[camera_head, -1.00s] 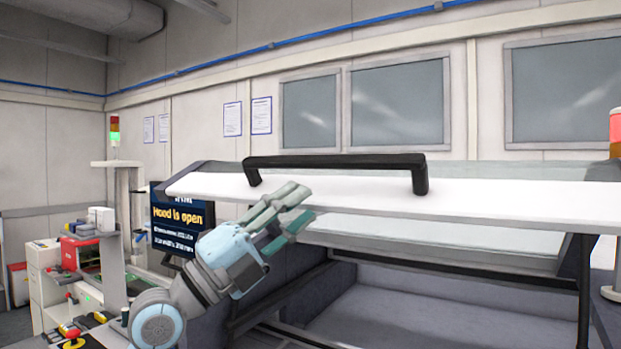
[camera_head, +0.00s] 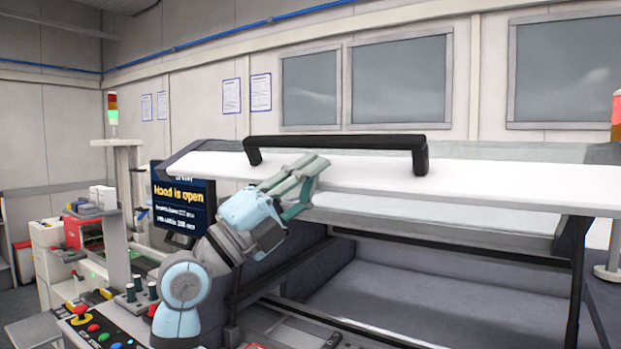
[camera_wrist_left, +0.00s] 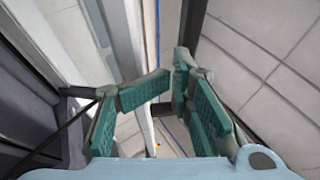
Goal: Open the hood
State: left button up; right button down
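The hood (camera_head: 480,185) is a white-edged panel with a glass part, raised over a grey bay in the head view. Its black bar handle (camera_head: 335,142) runs along the near edge. My left gripper (camera_head: 316,172) is in front of the hood's edge, just below the handle in the picture; I cannot tell if it touches the hood. In the left wrist view its green-padded fingers (camera_wrist_left: 164,88) are apart, with nothing clearly held between them. The screen (camera_head: 183,200) at the left reads "Hood is open". My right gripper is not in view.
A control panel with coloured buttons (camera_head: 93,328) is at the lower left. A signal tower (camera_head: 113,115) with its green light lit stands behind. The grey bay floor (camera_head: 400,300) under the hood looks empty. Dark posts (camera_head: 577,280) stand at its right.

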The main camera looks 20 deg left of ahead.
pick_arm(q)
jog(key=shift+o, duration=0.6)
jog(key=shift+s, duration=0.1)
jog(key=s+r+b+v, duration=0.1)
jog(key=b+v, duration=1.2)
jog(key=v, duration=0.3)
jog(key=shift+a, duration=0.3)
jog(key=shift+s+r, duration=0.1)
jog(key=shift+r, duration=0.05)
